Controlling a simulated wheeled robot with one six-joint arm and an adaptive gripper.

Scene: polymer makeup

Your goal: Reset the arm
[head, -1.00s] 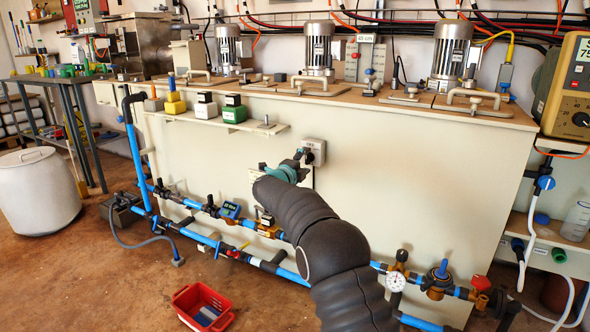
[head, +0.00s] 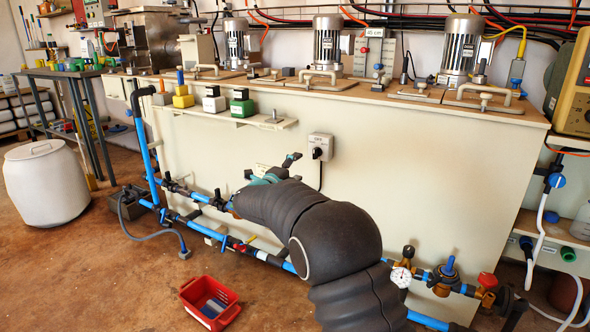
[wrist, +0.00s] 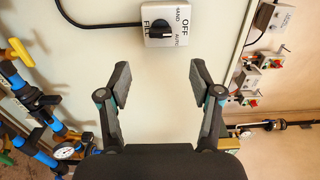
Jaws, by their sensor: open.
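My gripper (head: 272,168) is in front of the cream tank wall in the head view, at the end of my dark sleeved arm. In the wrist view my gripper (wrist: 160,76) has its two fingers spread wide with nothing between them. A grey switch box (head: 320,147) with a black knob is on the wall, right of and above the gripper. The switch box (wrist: 167,22) also shows beyond the fingertips in the wrist view, apart from them. Its labels include OFF and AUTO, and the knob's pointer lies toward the left.
Blue pipes (head: 178,217) with valves run low along the wall, behind my arm. A pressure gauge (head: 401,277) is at the right. A red crate (head: 209,303) sits on the floor. A white drum (head: 45,187) stands at the left. The front left floor is mostly clear.

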